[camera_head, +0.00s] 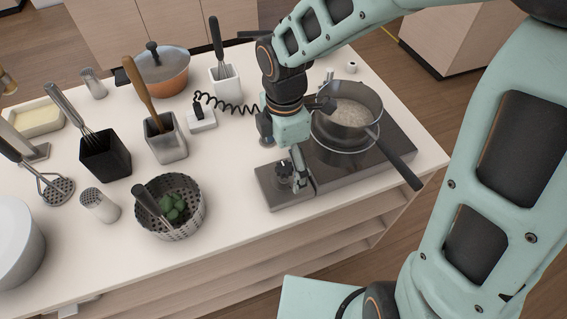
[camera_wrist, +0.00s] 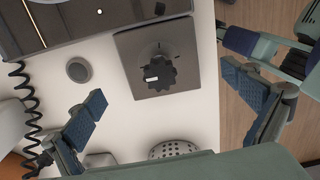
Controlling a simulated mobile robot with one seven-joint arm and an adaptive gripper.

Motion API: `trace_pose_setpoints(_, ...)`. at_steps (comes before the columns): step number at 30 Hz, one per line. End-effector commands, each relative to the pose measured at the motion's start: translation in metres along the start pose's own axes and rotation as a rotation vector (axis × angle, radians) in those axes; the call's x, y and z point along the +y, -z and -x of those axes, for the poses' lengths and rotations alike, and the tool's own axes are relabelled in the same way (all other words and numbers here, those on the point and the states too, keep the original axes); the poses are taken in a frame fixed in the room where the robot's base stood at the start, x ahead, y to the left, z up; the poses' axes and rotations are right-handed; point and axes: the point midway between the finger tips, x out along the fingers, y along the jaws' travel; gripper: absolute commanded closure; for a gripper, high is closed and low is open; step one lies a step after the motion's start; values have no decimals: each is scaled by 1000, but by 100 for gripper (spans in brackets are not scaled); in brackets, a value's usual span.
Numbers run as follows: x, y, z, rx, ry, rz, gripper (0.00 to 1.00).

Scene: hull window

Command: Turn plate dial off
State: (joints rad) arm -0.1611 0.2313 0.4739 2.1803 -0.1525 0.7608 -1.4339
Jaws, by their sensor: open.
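The plate dial is a dark round knob (camera_wrist: 160,72) on a square grey control panel (camera_wrist: 140,45) in the wrist view. A light mark shows on the knob and small marks show on the panel beside it. In the head view the dial (camera_head: 283,172) sits on the panel at the front left of the hot plate (camera_head: 385,150), partly beside my gripper (camera_head: 299,172). In the wrist view my gripper (camera_wrist: 163,86) is open and empty, its blue-padded fingers apart on either side of the dial in the picture. I cannot tell whether either finger touches it.
A colander (camera_head: 170,222) with green leaves stands left of the panel. A coiled black cord runs from a white socket block (camera_head: 202,118). Counter in front of the panel is clear.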

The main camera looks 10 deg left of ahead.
Motion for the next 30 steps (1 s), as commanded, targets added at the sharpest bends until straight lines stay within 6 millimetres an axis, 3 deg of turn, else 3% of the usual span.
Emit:
trace_pose_setpoints(3,0,0,18,0,0,0,0)
trace_pose_setpoints(16,0,0,61,0,0,0,0)
trace_pose_setpoints(30,0,0,62,0,0,0,0)
